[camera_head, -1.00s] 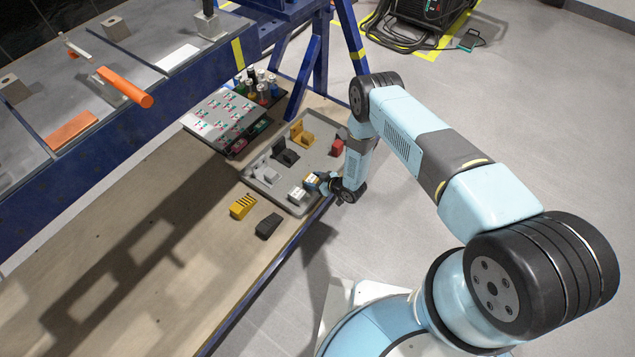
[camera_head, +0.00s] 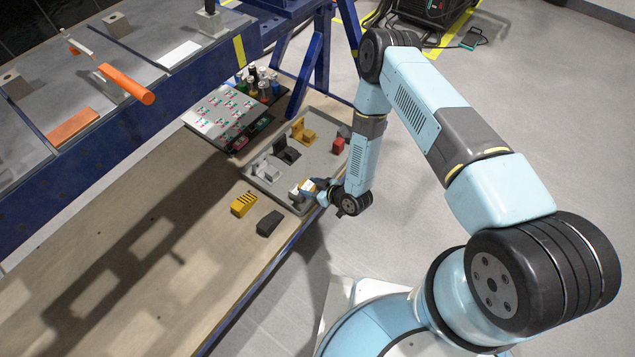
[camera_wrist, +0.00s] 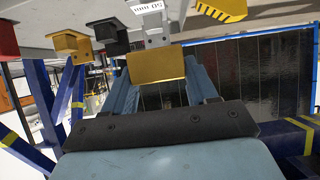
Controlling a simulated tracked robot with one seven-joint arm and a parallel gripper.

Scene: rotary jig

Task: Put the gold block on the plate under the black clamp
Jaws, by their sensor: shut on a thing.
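My gripper (camera_head: 322,190) is shut on the gold block (camera_wrist: 156,65). In the wrist view the block sits between the blue fingers. In the head view the gripper is low over the near right end of the grey parts tray (camera_head: 268,190), and the block is largely hidden there, close to a white-labelled grey part (camera_head: 297,194). A black upright part (camera_head: 208,6) stands over a grey block on the blue-framed jig (camera_head: 130,130) at the top; it may be the black clamp, but it is cut by the picture edge.
The tray also holds black (camera_head: 289,152), gold (camera_head: 302,132) and red (camera_head: 339,145) parts. A striped yellow wedge (camera_head: 243,205) and a dark wedge (camera_head: 269,224) lie in front. An orange bar (camera_head: 125,85) juts from the jig.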

